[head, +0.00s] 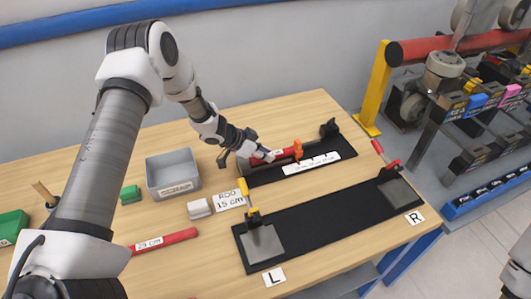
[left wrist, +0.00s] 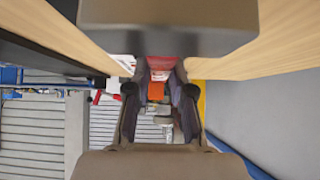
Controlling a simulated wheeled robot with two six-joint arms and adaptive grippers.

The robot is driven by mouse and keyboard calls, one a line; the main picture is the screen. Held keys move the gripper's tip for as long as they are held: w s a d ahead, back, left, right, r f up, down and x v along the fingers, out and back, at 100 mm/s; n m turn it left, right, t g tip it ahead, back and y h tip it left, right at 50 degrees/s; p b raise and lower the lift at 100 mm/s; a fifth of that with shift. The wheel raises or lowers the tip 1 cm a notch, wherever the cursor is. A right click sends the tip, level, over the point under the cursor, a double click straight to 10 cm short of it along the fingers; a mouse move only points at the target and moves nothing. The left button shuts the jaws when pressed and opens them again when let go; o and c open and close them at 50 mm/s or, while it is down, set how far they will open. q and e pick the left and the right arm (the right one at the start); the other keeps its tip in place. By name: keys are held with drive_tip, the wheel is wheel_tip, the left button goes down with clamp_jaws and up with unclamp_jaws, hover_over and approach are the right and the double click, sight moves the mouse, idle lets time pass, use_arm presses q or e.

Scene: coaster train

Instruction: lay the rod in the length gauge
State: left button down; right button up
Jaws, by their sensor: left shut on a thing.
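The length gauge (head: 337,148) is a long black bed at the back of the table, with a white scale strip (head: 311,163), an orange piece (head: 298,149) and a black end block. A red rod (head: 284,153) with a white label lies along the gauge's left part, its right end close to the orange piece. I cannot tell whether it touches the bed. My left gripper (head: 262,155) is shut on the rod near its left end. The left wrist view shows the red rod (left wrist: 160,64) between the fingers and the orange piece (left wrist: 156,91) beyond. My right gripper is out of view.
A second red rod (head: 165,241) marked 23 cm lies front left. A grey bin (head: 173,183), a green block (head: 130,195) and a card (head: 230,199) reading ROD 15 cm stand left of the gauge. A black track board (head: 325,222) lies in front, with L and R labels.

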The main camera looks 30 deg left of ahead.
use_arm(q)
drive_tip(key=shift+f, duration=0.4)
drive_tip(key=shift+s+f, duration=0.1)
drive_tip(key=shift+s, duration=0.1)
drive_tip(key=c, duration=1)
unclamp_jaws()
drive_tip(key=shift+d+f, duration=0.1)
